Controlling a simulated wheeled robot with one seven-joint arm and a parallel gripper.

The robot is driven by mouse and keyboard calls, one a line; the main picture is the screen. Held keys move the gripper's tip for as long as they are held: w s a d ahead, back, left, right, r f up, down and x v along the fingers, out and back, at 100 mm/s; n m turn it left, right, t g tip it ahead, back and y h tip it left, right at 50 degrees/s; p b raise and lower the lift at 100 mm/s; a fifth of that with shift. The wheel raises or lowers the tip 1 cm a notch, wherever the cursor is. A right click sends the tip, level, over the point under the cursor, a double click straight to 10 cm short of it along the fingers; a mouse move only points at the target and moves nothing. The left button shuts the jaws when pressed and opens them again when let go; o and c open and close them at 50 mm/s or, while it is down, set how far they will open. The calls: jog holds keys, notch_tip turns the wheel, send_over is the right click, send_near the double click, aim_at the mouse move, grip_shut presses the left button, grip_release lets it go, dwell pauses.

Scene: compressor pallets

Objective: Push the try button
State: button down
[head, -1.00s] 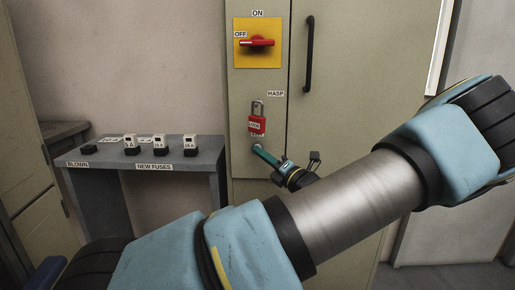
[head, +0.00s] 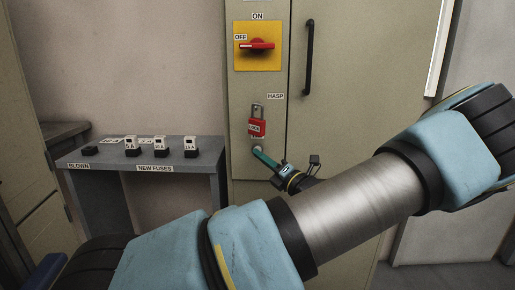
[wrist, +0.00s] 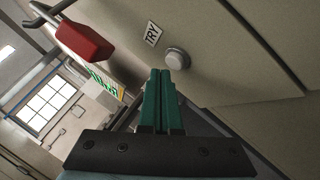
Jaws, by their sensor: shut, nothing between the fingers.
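The try button (wrist: 176,59) is a round pale knob on the cabinet face, beside a TRY label (wrist: 152,33) in the wrist view. In the head view the button (head: 257,149) shows just below the red lock. My gripper (head: 256,152) has green fingers, shut and empty. In the wrist view its fingertips (wrist: 160,72) lie just beside and below the button; whether they touch it I cannot tell.
The red padlock (head: 257,129) hangs from the hasp above the button. A red rotary switch (head: 258,45) on a yellow plate sits higher, with a black door handle (head: 309,55) to its right. A grey bench (head: 215,160) with several fuses stands left.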

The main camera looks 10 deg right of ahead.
jog(key=shift+s+a, duration=0.1)
jog(key=shift+s, duration=0.2)
jog(key=s+a+p, duration=0.1)
jog(key=s+p, duration=0.2)
jog(key=s, duration=0.3)
dwell(0.4)
dwell(0.5)
